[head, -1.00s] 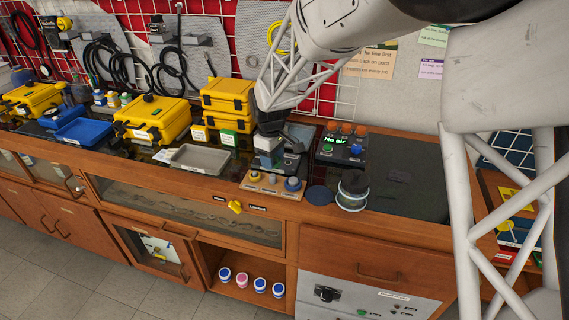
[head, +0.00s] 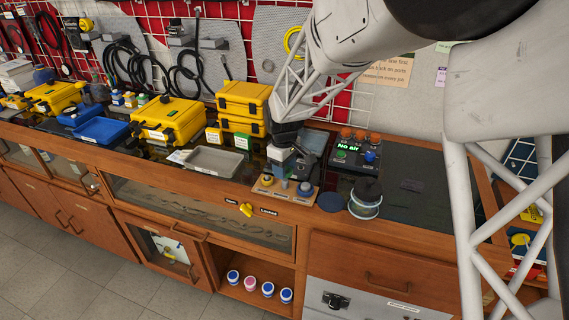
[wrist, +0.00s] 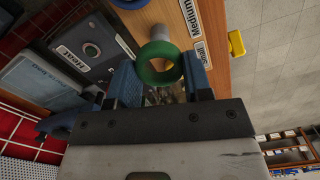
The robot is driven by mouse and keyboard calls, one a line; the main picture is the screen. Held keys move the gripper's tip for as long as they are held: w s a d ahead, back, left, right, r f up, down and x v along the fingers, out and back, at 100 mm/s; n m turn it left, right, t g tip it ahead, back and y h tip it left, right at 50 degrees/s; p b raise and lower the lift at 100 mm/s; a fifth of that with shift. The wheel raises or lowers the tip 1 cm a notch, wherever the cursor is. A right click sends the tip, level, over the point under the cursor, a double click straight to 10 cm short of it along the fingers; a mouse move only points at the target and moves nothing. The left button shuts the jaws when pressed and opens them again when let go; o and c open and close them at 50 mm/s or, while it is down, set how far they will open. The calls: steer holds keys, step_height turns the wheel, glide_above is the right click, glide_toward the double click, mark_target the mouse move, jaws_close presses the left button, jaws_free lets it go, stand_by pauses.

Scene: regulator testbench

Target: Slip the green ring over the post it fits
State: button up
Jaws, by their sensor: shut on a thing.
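My gripper (wrist: 160,80) is shut on the green ring (wrist: 160,62), which sits between its blue fingertips in the wrist view. A pale grey post (wrist: 160,31) stands just beyond the ring on the wooden board, next to the labels "Medium" (wrist: 188,14) and "Small" (wrist: 199,53). The ring overlaps the post's near end in the picture; I cannot tell whether it is around it. In the head view my gripper (head: 282,168) is above the middle of the wooden board (head: 287,195), hiding the ring.
A grey tray (head: 214,161) is left of the board. A dark blue disc (head: 330,202) and a round clear-sided container (head: 365,200) are to its right. A control box reading "No air" (head: 350,150) stands behind. A yellow knob (head: 247,210) is on the bench front.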

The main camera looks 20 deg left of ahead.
steer(key=shift+f, duration=2.05)
steer(key=shift+f, duration=0.6)
steer(key=o, duration=1.3)
steer(key=shift+r, duration=0.2)
steer(key=shift+o, duration=0.3)
steer(key=shift+w+r, duration=0.1)
steer(key=shift+r, duration=3.75)
